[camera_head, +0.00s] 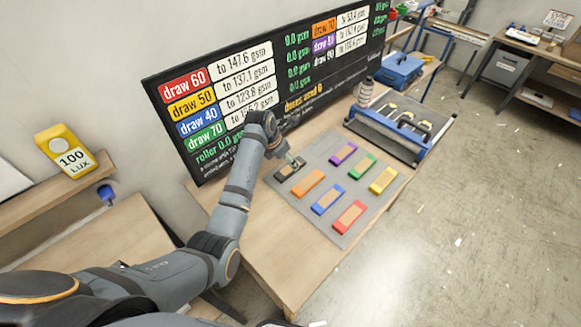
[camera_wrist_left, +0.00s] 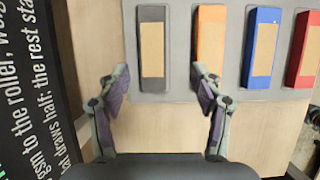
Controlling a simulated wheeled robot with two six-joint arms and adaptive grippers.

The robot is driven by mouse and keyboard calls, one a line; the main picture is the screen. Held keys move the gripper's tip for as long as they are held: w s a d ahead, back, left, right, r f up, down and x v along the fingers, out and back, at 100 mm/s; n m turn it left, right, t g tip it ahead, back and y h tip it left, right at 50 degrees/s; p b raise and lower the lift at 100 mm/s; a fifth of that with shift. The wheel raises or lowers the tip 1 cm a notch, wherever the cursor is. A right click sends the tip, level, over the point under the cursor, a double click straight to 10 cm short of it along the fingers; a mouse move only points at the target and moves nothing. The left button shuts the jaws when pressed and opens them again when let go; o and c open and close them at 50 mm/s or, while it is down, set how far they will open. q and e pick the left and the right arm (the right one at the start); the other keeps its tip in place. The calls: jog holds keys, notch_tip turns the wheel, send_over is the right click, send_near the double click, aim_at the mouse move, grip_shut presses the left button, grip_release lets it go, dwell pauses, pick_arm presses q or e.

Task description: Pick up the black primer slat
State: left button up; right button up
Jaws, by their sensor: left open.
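The black primer slat (camera_head: 287,170) lies at the left end of the grey mat, a dark bar with a tan patch on top. In the left wrist view the black slat (camera_wrist_left: 152,12) lies upper middle, lengthwise away from me. My left gripper (camera_wrist_left: 160,82) is open and empty, its fingertips on either side of the slat's near end in the picture. In the head view the left gripper (camera_head: 294,160) hangs over the slat and hides part of it. I cannot tell the exact height between them. My right gripper is not in view.
The orange slat (camera_head: 308,184) lies close to the right of the black one. Purple, blue, green, red and yellow slats share the grey mat (camera_head: 275,184). The dark board (camera_head: 290,75) stands just behind. A roller tray (camera_head: 385,137) sits farther right. The wooden table (camera_head: 262,235) is bare in front.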

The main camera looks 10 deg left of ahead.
aim_at(289, 168)
pick_arm(q)
jog(key=shift+w+d+f, duration=0.15)
jog(key=shift+w+f, duration=0.5)
jog(key=shift+f, duration=0.35)
jog(key=shift+w+f, duration=0.2)
jog(key=shift+f, duration=0.2)
jog(key=x, duration=0.3)
jog(key=shift+a+f+p, duration=0.3)
jog(key=shift+f+p, duration=0.05)
jog(key=shift+w+f, duration=0.15)
jog(key=shift+f, duration=0.2)
jog(key=shift+r, duration=0.1)
jog(key=c, duration=1.3)
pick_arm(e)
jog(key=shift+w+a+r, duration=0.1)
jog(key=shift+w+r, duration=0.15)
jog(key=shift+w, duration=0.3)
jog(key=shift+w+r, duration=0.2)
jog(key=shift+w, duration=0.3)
